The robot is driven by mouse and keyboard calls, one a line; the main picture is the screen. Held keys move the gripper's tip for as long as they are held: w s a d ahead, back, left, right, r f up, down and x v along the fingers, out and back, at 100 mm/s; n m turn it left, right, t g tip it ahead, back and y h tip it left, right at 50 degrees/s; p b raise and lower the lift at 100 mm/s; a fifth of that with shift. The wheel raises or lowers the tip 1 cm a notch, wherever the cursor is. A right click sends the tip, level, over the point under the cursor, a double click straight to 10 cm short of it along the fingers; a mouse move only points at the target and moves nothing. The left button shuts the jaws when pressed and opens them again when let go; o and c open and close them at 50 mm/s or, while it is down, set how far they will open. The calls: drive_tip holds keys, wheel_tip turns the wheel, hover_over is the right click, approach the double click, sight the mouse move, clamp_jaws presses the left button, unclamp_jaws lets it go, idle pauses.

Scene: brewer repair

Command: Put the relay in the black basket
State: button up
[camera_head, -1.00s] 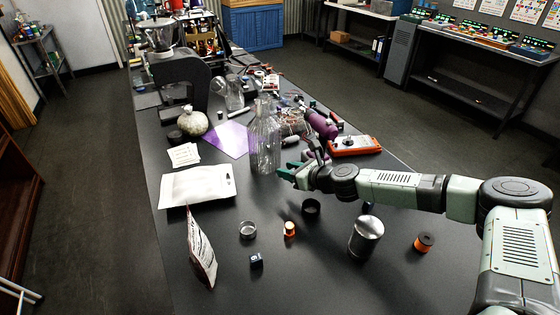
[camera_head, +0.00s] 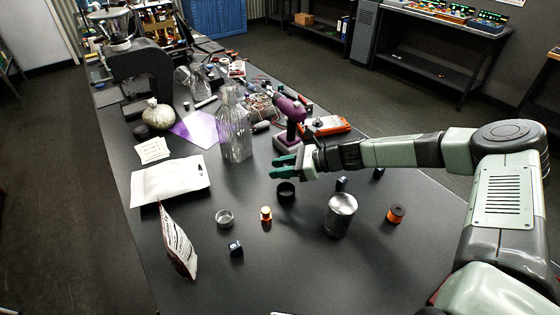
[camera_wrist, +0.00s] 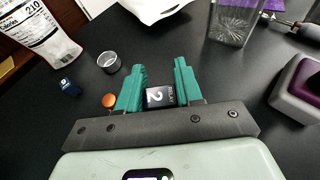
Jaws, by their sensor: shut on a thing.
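In the head view the relay is too small to make out between the fingers. The gripper is above the table. I cannot make out the black basket in the wrist view.
Around it stand a silver ring-shaped cup (camera_head: 224,217), an orange-topped piece (camera_head: 266,214), a dark blue block (camera_head: 236,248), a metal canister (camera_head: 340,214) and an orange spool (camera_head: 396,214). A glass bottle (camera_head: 235,130) and purple tool (camera_head: 289,112) stand behind.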

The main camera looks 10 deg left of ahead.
sight(281, 193)
drive_tip(key=shift+f, duration=3.25)
drive_tip(key=o, duration=1.1)
drive_tip(key=shift+r, duration=0.1)
wheel_tip(281, 193, up, 7)
